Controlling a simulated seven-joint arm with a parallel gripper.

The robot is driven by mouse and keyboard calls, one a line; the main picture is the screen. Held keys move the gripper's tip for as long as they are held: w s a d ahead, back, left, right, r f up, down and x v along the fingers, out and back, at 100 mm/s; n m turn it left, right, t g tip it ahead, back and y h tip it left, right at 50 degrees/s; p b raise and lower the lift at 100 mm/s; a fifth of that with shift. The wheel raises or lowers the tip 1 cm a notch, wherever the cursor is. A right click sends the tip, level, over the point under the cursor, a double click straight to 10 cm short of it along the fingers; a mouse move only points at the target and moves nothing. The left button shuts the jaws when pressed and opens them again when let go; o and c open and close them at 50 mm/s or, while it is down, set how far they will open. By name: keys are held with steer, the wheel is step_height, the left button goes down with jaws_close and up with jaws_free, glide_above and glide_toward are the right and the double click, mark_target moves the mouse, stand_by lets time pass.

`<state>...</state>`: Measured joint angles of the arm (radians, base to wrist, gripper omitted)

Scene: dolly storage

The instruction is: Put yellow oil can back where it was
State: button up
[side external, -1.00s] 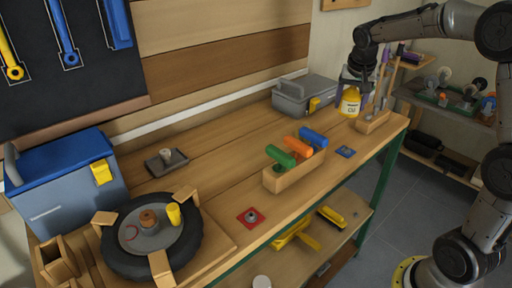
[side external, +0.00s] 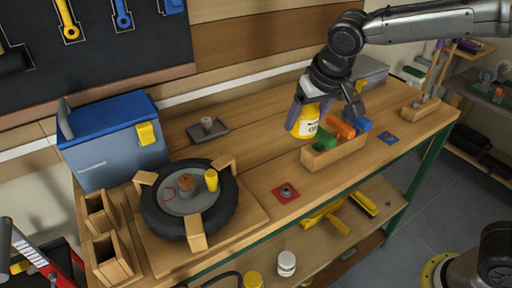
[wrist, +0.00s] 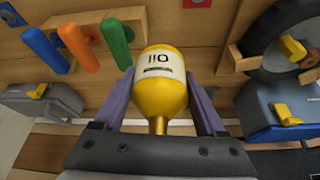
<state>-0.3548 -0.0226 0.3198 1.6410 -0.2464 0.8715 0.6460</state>
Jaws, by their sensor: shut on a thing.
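The yellow oil can (side external: 308,121), with a white label, is between the fingers of my gripper (side external: 310,108) in the side view. My gripper is shut on it and holds it over the bench, beside and behind the wooden holder of coloured handles. In the wrist view the oil can (wrist: 160,85) shows its "Oil" label, with its narrow spout towards the palm; the gripper fingers (wrist: 160,100) press on both sides.
A wooden holder (side external: 330,155) with green, orange and blue handles stands close to the can. A wheel (side external: 160,215) with a small yellow cylinder, a blue-lidded toolbox (side external: 125,150) and a grey tray (side external: 207,131) are to the left. A red pad (side external: 286,195) lies near the front edge. Bare bench lies between.

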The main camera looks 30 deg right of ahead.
steer(key=w+a+f, duration=0.1)
steer(key=w+f, duration=0.1)
steer(key=w, duration=0.2)
steer(key=w+a+f, duration=0.1)
steer(key=w+f, duration=0.2)
steer(key=w, duration=0.1)
steer(key=w+a+f, duration=0.1)
steer(key=w+f, duration=0.2)
steer(key=w, duration=0.1)
steer(key=shift+a+f, duration=0.15)
steer(key=shift+a, duration=0.1)
steer(key=shift+w+a+f, duration=0.1)
steer(key=shift+w+f, duration=0.4)
steer(key=shift+f, duration=0.1)
steer(key=shift+w+f, duration=0.15)
steer(key=shift+f, duration=1.55)
steer(key=shift+f, duration=0.15)
steer(key=o, duration=1.5)
steer(key=shift+c, duration=0.2)
steer(key=v, duration=1.2)
